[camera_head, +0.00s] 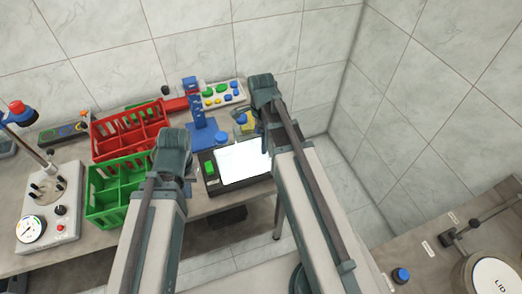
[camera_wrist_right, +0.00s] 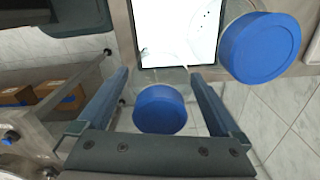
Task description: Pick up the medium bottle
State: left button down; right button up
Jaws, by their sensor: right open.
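Two blue-capped bottles show in the right wrist view. One blue cap (camera_wrist_right: 160,108), on a clear body, lies between the fingers of my right gripper (camera_wrist_right: 158,100), which is open. A larger-looking blue cap (camera_wrist_right: 262,45) is above and to the right of it, outside the fingers. I cannot tell by size which is the medium bottle. In the head view, blue caps show beside the blue stand (camera_head: 202,132), left of my right gripper (camera_head: 258,118), which partly covers that spot. My left gripper (camera_head: 173,158) is over the table by the green crate; its fingertips are hidden.
A white screen device (camera_head: 243,162) sits at the table's front edge. Red (camera_head: 128,130) and green (camera_head: 108,195) crates and a gauge device (camera_head: 48,212) stand left. A cap tray (camera_head: 220,96) is at the back. Another table (camera_head: 430,255) is at the lower right.

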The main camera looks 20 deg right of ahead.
jog(key=shift+c, duration=0.2)
grip_shut()
pick_arm(q)
jog(key=shift+r, duration=0.1)
pick_arm(e)
jog(key=shift+r, duration=0.15)
